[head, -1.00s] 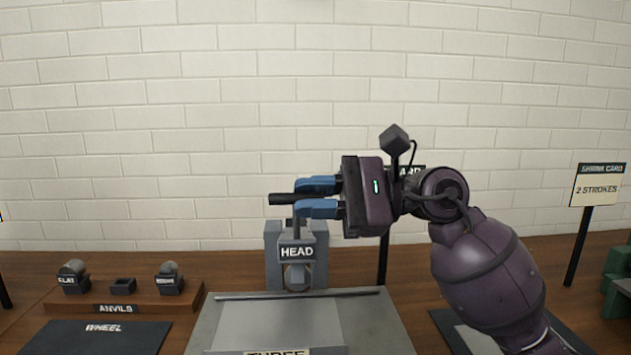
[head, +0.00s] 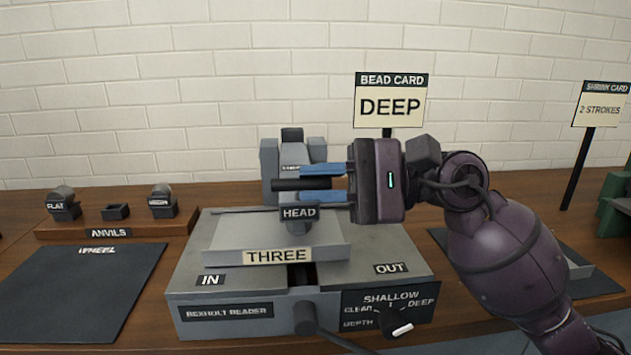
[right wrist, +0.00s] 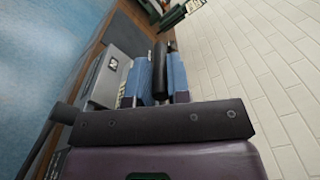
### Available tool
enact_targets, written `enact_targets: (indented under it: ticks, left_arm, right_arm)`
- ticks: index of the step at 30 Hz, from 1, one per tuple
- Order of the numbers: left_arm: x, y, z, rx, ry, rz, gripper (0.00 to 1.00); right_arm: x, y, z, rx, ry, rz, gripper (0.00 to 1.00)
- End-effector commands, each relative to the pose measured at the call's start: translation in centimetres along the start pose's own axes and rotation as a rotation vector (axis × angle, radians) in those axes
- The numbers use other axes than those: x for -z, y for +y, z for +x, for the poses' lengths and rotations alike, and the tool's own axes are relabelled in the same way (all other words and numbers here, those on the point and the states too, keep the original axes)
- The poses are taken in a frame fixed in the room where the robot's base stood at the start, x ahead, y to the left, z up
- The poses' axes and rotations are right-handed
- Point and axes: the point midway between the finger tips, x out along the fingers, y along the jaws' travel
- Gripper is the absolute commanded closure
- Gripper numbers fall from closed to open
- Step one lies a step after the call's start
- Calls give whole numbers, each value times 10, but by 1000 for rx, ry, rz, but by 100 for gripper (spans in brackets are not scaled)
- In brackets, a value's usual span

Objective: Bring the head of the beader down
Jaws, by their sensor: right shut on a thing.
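The grey beader (head: 190,290) stands on the bench, marked REXHOLT BEADER on its front. Its part labelled HEAD (head: 299,212) is at the middle, just above and behind the grey panel marked THREE (head: 225,255). A black handle bar (head: 288,184) lies crosswise just above the HEAD label. My right gripper (head: 322,184) comes in from the right and its blue fingers are shut on this bar. The right wrist view also shows the black bar (right wrist: 160,72) between the blue fingers. Whether the head touches the panel cannot be told. My left gripper is out of view.
A BEAD CARD (head: 390,106) reading DEEP stands behind the beader. A depth dial (head: 392,322) is on the beader's front, with a round-ended lever (head: 307,318) beside it. The anvils rack (head: 110,230) and a dark WHEEL mat (head: 85,290) lie left. A SHRINK CARD (head: 603,103) stands right.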

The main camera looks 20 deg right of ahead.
Motion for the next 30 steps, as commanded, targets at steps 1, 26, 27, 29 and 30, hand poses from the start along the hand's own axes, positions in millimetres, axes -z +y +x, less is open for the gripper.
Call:
enact_targets:
  ticks: [1,26,27,29,30]
  left_arm:
    - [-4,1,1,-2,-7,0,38]
    - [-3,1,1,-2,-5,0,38]
    - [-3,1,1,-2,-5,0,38]
    - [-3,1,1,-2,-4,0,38]
    - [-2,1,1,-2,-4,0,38]
  right_arm:
    - [6,12,2,-23,2,18,100]
    - [5,12,2,-22,1,19,59]
    - [5,11,2,-22,0,19,59]
    - [5,11,2,-21,0,18,59]
    - [4,11,2,-20,0,17,59]
